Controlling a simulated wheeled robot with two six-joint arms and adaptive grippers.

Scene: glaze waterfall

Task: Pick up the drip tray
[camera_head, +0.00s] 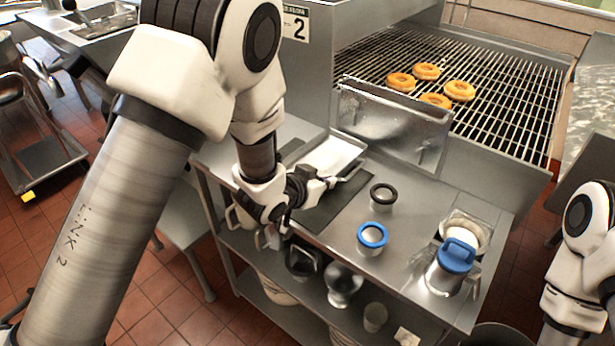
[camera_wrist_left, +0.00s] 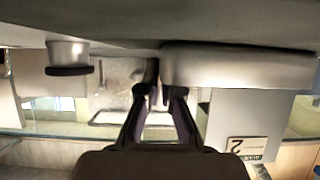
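The drip tray (camera_head: 332,154), a shallow pale metal tray, is on the steel counter, partly over a dark mat, in front of the grill's splash panel. My left gripper (camera_head: 331,182) is at its near right side, and the wrist hides part of the tray. In the left wrist view a pale rounded metal edge (camera_wrist_left: 240,68), apparently the tray, reaches the fingertips of my left gripper (camera_wrist_left: 161,88). The fingers are close together there; I cannot tell whether they grip the edge. My right arm shows at the right edge, but its gripper is out of view.
A black-rimmed cup (camera_head: 383,196), a blue-rimmed cup (camera_head: 372,238) and a blue-lidded container (camera_head: 455,256) stand on the counter to the right. The upright splash panel (camera_head: 392,124) rises behind the tray. Several doughnuts (camera_head: 426,71) lie on the wire rack (camera_head: 500,85).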

